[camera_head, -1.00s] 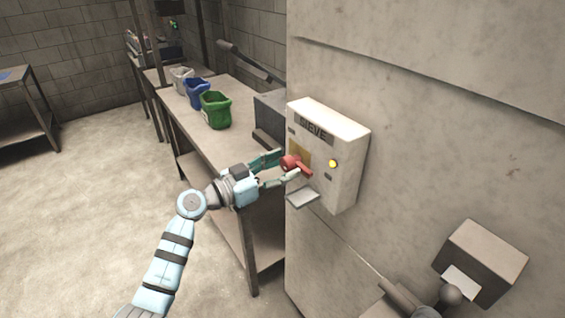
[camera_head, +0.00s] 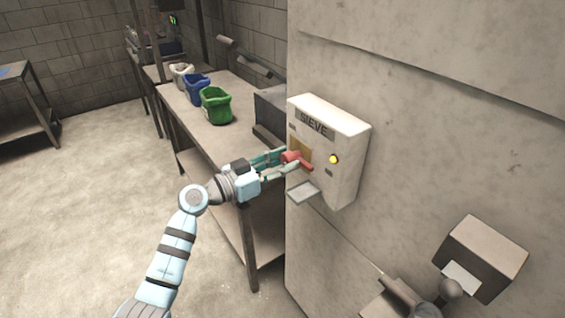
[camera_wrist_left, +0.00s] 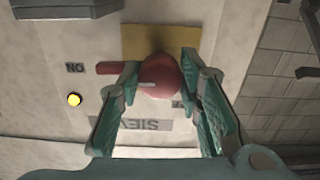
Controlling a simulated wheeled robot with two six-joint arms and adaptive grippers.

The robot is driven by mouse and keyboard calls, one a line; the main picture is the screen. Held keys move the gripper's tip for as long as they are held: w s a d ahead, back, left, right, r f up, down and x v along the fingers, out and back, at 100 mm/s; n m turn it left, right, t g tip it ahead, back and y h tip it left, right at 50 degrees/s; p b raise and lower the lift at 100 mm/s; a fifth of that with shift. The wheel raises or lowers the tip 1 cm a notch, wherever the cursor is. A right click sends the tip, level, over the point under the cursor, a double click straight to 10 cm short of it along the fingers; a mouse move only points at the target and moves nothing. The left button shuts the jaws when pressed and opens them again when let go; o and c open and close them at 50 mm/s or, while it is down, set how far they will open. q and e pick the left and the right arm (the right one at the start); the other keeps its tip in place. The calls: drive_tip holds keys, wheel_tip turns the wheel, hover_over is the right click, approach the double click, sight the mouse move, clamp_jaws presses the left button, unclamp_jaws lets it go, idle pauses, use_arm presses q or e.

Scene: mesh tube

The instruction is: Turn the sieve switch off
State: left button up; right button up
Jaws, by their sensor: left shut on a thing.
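The sieve box (camera_head: 340,150) is a pale wall box labelled SIEVE with a yellow square plate and a lit yellow lamp (camera_head: 334,159). Its red rotary switch (camera_head: 291,157) sticks out of the front, and its lever points right and slightly down in the head view. My left gripper (camera_head: 284,164) is shut on the red switch. In the left wrist view, the fingers (camera_wrist_left: 162,95) stand on both sides of the round red knob (camera_wrist_left: 160,76). The lever there points left, beside an upside-down ON label (camera_wrist_left: 75,68). My right gripper is not in view.
A small tray (camera_head: 303,191) juts out under the sieve box. Another box (camera_head: 485,258) is at lower right. Floor at left is clear.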

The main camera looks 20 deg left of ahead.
use_arm(q)
drive_tip(key=n, duration=0.3)
drive_tip(key=shift+n, duration=0.3)
drive_tip(key=n, duration=0.4)
drive_tip(key=shift+r+n+p, duration=0.1)
drive_tip(key=shift+n+p, duration=0.2)
drive_tip(key=shift+p, duration=0.1)
drive_tip(key=n+p, duration=0.1)
drive_tip(key=n, duration=0.3)
drive_tip(key=shift+n+p, duration=0.3)
drive_tip(key=n+p, duration=0.1)
drive_tip(key=n, duration=0.3)
drive_tip(key=shift+n+p, duration=0.3)
drive_tip(key=shift+p, duration=0.1)
drive_tip(key=shift+d, duration=0.1)
drive_tip(key=o, duration=1.2)
drive_tip(key=shift+s, duration=0.15)
